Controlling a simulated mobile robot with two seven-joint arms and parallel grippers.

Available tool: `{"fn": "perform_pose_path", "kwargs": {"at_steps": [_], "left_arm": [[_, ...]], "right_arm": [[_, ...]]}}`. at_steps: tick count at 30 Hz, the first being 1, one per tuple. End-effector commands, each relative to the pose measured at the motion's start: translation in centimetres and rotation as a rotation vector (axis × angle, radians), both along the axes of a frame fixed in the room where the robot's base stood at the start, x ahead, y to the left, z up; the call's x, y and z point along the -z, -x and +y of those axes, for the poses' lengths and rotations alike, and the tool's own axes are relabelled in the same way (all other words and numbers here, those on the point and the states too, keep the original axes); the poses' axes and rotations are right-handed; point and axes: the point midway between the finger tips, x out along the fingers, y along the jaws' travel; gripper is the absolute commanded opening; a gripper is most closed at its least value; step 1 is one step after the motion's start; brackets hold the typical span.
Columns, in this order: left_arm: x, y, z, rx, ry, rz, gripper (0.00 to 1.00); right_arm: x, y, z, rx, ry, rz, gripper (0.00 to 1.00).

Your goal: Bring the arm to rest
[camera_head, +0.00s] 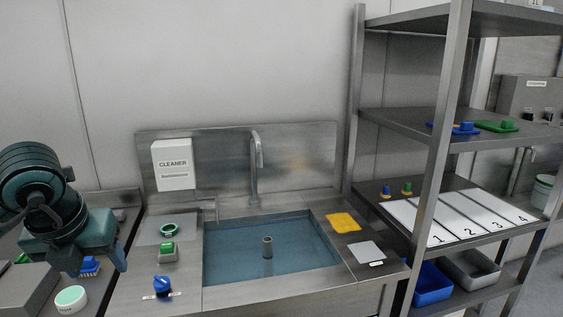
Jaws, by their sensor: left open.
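My left arm comes in from the left, and its dark teal gripper (95,262) points down over the counter left of the sink. Its jaws are open. A small blue brush-like item (90,267) lies on the counter below and between the fingers in the picture; I cannot tell whether they touch it. My right gripper does not show.
The sink (270,290) holds bluish water and an upright drain pipe (268,246). A white cleaner dispenser (172,165) hangs behind. A green-topped block (167,250), blue knob (162,284) and white-green round item (70,298) are nearby. A metal shelf (448,150) stands right.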

Motion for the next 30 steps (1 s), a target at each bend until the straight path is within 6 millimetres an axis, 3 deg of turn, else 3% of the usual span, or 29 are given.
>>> {"fn": "perform_pose_path", "kwargs": {"at_steps": [5, 10, 12, 15, 17, 20, 23, 26, 28, 30], "left_arm": [[4.2, 1.2, -6.8, 0.242, 0.239, 0.109, 0.59], [6.8, 4.6, -15.6, 0.478, 0.638, 0.212, 0.59], [6.7, 6.6, -19.5, 0.549, 0.884, 0.247, 0.59], [4.8, 8.6, -23.9, 0.558, 1.284, 0.257, 0.59], [3.3, 8.8, -25.3, 0.497, 1.525, 0.240, 0.59], [1.7, 7.5, -25.6, 0.278, 1.888, 0.181, 0.59], [2.5, 4.9, -23.8, -0.080, 2.163, 0.095, 0.59], [6.8, 2.7, -20.8, -0.547, 2.304, 0.011, 0.59], [11.7, 2.4, -18.6, -0.913, 2.310, -0.030, 0.59], [16.6, 3.3, -16.8, -1.232, 2.251, -0.048, 0.59]], "right_arm": [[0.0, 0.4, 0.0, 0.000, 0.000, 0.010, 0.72], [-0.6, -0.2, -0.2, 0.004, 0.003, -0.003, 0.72], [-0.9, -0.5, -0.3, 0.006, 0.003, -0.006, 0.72], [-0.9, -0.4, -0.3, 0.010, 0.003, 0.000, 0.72], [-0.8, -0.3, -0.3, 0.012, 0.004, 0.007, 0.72], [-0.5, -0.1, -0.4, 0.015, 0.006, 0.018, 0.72], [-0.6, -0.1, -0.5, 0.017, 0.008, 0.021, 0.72], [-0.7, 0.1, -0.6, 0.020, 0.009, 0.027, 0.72], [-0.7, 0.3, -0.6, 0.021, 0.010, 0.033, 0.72], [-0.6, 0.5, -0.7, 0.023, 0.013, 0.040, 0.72]]}}
